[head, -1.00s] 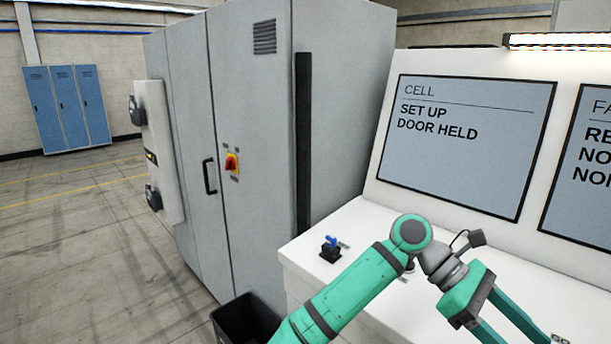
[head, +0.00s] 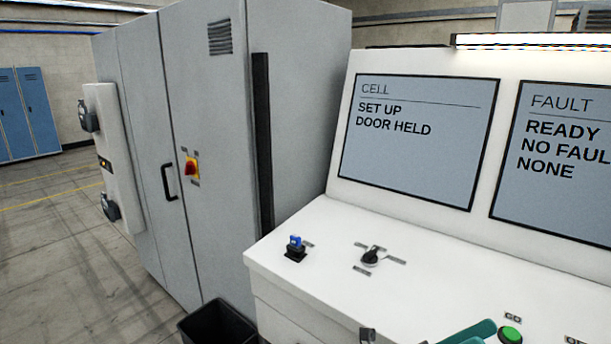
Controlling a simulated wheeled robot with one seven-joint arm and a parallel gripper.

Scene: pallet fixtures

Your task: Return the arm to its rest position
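Only a small part of my arm shows, at the bottom edge of the head view. A teal piece (head: 470,333) lies just left of the green button, and a small grey piece (head: 367,336) stands to its left. I cannot tell whether the teal piece is a gripper finger or a link. The rest of the arm is below the picture, and no pair of fingertips can be made out. No held object is visible.
A white console (head: 330,255) carries a blue switch (head: 295,247), a black rotary knob (head: 370,256) and a green GO button (head: 510,335). Screens read "SET UP DOOR HELD" (head: 417,140) and "READY" (head: 560,160). A grey cabinet (head: 215,130) and black bin (head: 215,325) stand left.

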